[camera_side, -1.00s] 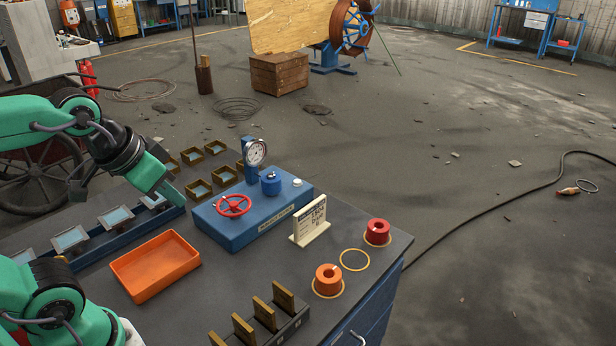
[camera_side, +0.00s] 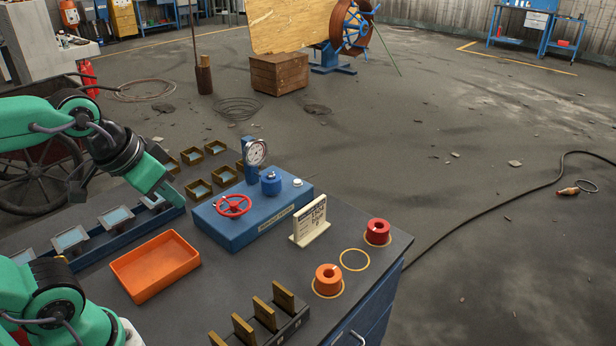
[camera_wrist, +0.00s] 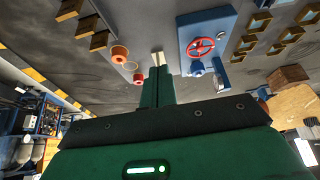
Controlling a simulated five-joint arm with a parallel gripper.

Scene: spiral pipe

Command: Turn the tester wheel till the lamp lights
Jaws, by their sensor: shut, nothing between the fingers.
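The tester is a blue box (camera_side: 240,229) on the dark bench top, with a red spoked wheel (camera_side: 233,205) on its top. A round gauge (camera_side: 256,153) stands on a blue post at its back. A blue round knob or cap (camera_side: 270,183) and a small pale dome (camera_side: 297,183), perhaps the lamp, sit on its right part; the dome looks whitish and unlit. My gripper (camera_side: 178,203) is shut and empty, left of the tester and apart from the wheel. In the wrist view my shut fingers (camera_wrist: 158,85) point away from the wheel (camera_wrist: 201,46), which shows to their right.
An orange tray (camera_side: 155,267) lies in front of the tester. A white sign (camera_side: 310,222) stands right of it, with red (camera_side: 377,232) and orange (camera_side: 328,281) spools beyond. Slotted brass plates (camera_side: 265,313) stand at the front; small brass-framed boxes (camera_side: 199,189) lie behind my gripper.

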